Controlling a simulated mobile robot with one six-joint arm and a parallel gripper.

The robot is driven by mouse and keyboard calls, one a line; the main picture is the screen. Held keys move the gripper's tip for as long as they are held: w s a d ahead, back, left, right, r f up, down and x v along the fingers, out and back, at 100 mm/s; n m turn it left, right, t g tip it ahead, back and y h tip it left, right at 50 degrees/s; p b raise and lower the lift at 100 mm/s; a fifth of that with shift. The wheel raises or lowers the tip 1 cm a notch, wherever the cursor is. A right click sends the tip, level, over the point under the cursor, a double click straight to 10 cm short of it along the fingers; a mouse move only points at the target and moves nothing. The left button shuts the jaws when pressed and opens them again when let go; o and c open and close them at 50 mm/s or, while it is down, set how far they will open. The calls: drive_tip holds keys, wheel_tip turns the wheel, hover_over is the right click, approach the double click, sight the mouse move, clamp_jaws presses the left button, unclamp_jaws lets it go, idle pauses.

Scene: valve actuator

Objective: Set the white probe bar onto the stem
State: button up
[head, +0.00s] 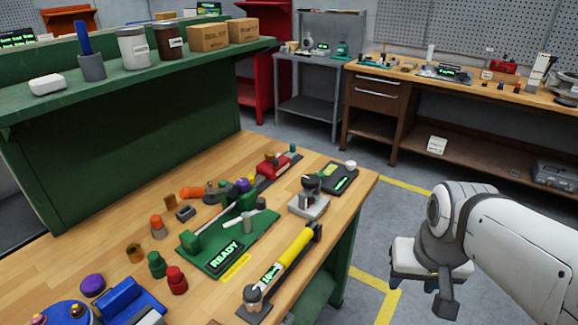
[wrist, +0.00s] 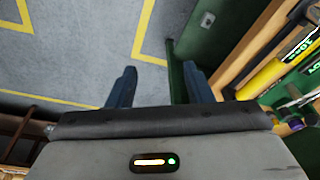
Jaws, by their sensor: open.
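On the wooden bench in the head view is a green fixture (head: 208,254) with a lit "READY" display. A slim white bar (head: 237,217), probably the probe bar, lies slantwise over it. A short pale upright post (head: 248,226), probably the stem, stands at the bar's middle. I cannot tell whether the bar rests on it or passes behind it. My gripper (head: 446,303) is off the bench's right side, over the floor, well apart from the bar. In the wrist view my gripper (wrist: 160,85) is open, with nothing between its fingers.
A yellow-handled tool (head: 289,254) with a display lies along the bench's right edge. Red and green knobs (head: 176,279), a grey stand (head: 309,204) and a dark meter (head: 340,178) crowd around the fixture. A raised green shelf (head: 110,80) stands behind. Bare wood shows at left.

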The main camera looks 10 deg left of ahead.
drive_tip(key=w+a+r+n+p, duration=0.1)
drive_tip(key=w+a+r, duration=0.15)
drive_tip(key=w, duration=0.25)
drive_tip(key=w+a+r+p, duration=0.2)
drive_tip(key=w+a, duration=0.2)
drive_tip(key=w, duration=0.2)
drive_tip(key=n+g+p, duration=0.3)
drive_tip(key=p, duration=0.2)
hover_over(260, 199)
wheel_tip(260, 199, down, 5)
drive_tip(key=shift+d+r, duration=0.1)
wheel_tip(260, 199, down, 8)
drive_tip(key=shift+r+p, duration=0.1)
drive_tip(key=shift+p, duration=0.75)
